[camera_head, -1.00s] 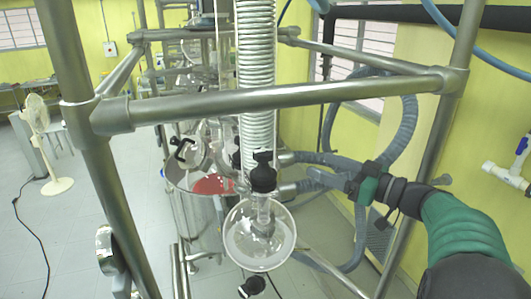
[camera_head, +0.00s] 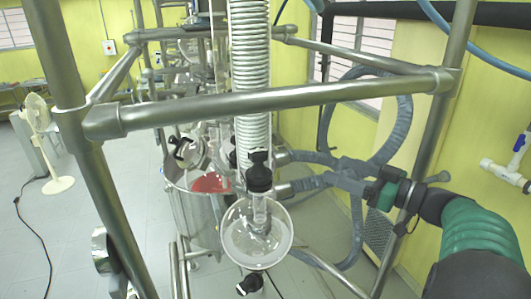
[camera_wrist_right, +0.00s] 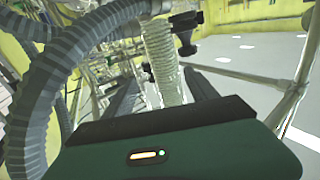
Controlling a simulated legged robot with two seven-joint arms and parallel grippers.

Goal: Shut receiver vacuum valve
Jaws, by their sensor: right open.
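The round glass receiver flask (camera_head: 257,233) hangs below the coiled glass condenser (camera_head: 252,75). A black knob (camera_head: 258,157) sits on its neck above a black cap (camera_head: 259,178). A black valve (camera_head: 250,285) is below the flask. I cannot tell for sure which is the vacuum valve, or its position. My right gripper (camera_head: 350,174) is to the right of the neck, apart from the knob, amid grey hoses. In the right wrist view its dark fingers (camera_wrist_right: 165,92) are spread and empty, with black fittings (camera_wrist_right: 185,32) beyond them. My left gripper is out of view.
A steel frame bar (camera_head: 270,104) crosses in front of the condenser, and a post (camera_head: 425,160) stands near my right wrist. Grey corrugated hoses (camera_head: 400,135) loop behind the gripper.

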